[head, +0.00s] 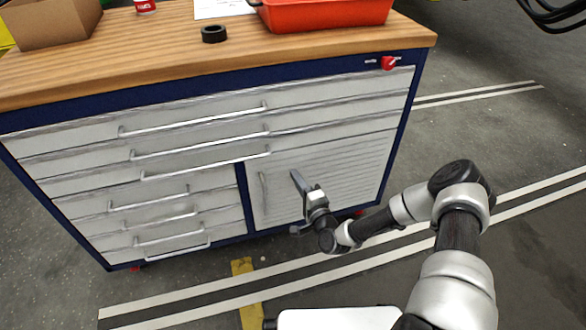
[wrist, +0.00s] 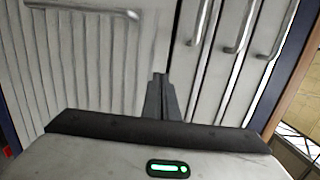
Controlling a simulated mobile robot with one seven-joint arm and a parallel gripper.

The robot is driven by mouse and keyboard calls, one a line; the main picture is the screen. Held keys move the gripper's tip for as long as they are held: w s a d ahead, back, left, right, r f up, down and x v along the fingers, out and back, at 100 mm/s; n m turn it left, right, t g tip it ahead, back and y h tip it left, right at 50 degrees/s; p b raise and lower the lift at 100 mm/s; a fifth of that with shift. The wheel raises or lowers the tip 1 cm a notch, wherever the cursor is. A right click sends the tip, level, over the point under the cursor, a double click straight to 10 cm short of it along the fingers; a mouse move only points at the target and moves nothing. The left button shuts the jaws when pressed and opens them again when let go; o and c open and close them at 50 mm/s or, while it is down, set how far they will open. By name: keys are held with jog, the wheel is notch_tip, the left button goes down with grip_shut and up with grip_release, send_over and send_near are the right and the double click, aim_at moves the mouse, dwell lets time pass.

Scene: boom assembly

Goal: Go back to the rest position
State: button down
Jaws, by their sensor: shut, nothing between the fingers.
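My gripper (head: 297,175) is in front of the workbench cabinet, near the slatted door at its lower right in the head view. In the wrist view my gripper (wrist: 159,77) has its fingers together, with nothing between them. The cabinet (head: 180,140) has white drawer fronts and a dark blue frame. The slatted door (head: 345,170) is shut, and its handle (head: 263,188) is just left of my gripper. The door handle also shows at the top left of the wrist view (wrist: 90,10). I cannot tell whether the fingertips touch the cabinet front.
On the wooden top (head: 130,60) are a red bin (head: 325,14), a black ring (head: 214,34), a cardboard box (head: 50,22) and a red can (head: 145,6). A red knob (head: 389,63) sticks out at the upper right. The floor right of the cabinet is clear, with white lines.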

jog(key=v, duration=0.6)
jog(key=s+d+r+n+g+h, duration=0.1)
jog(key=d+r+n+g+h, duration=0.35)
jog(key=r, duration=0.65)
jog(key=s+d+r+n+g+h, duration=0.15)
jog(key=d+r+n+g, duration=0.25)
jog(key=d+r+n, duration=0.5)
jog(key=s+a+r+g+h, duration=0.1)
jog(key=s+r+h, duration=0.1)
jog(key=s+r, duration=1.15)
jog(key=s+a+r+g+y, duration=0.1)
jog(key=s+r, duration=0.2)
jog(key=s, duration=0.4)
jog(key=s+a+r, duration=0.2)
jog(key=s, duration=0.5)
notch_tip(320, 180, up, 25)
jog(key=p, duration=2.5)
